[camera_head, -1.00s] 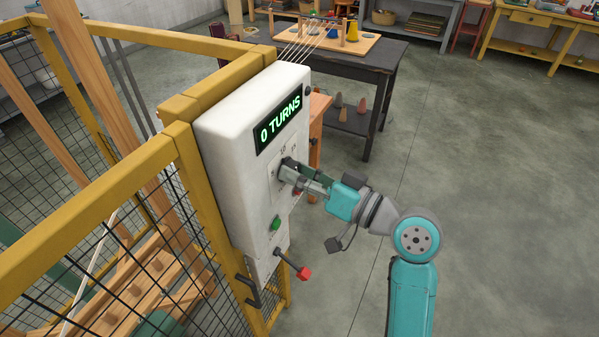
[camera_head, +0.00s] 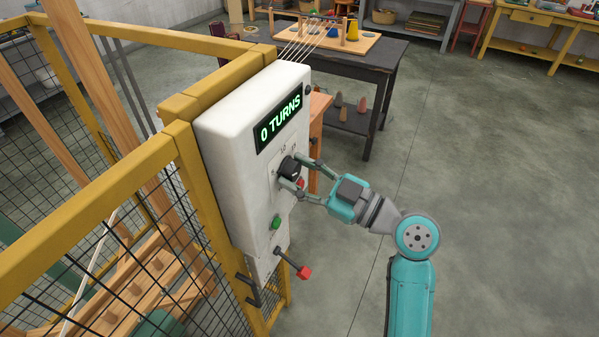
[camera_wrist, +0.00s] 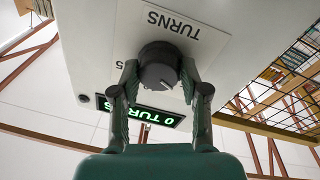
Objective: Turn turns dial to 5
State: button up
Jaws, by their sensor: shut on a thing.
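The black turns dial (camera_head: 289,167) sticks out from the front of the white control box (camera_head: 225,120). My gripper (camera_head: 301,173) has one finger on each side of it and is shut on it. In the wrist view my gripper (camera_wrist: 158,88) holds the dial (camera_wrist: 159,65) between both fingertips. A short pale line shows on the dial's face there, slanting to the lower right. The green display (camera_head: 279,118) reads "0 TURNS". In the wrist view the printed "TURNS" label and a "5" beside the dial appear upside down. Other scale numbers are partly hidden by the gripper.
Below the dial are a green button (camera_head: 276,222), a red button (camera_head: 300,183) and a red-ended lever (camera_head: 303,272). A yellow mesh fence (camera_head: 190,190) stands left of the box. Open floor lies to the right; a dark table (camera_head: 365,75) stands behind.

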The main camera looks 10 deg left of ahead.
jog(key=shift+n, duration=0.9)
jog(key=o, duration=1.1)
jog(key=shift+o, duration=0.2)
jog(key=v, duration=1.2)
jog(key=shift+w+f, duration=0.1)
jog(key=shift+f, duration=0.05)
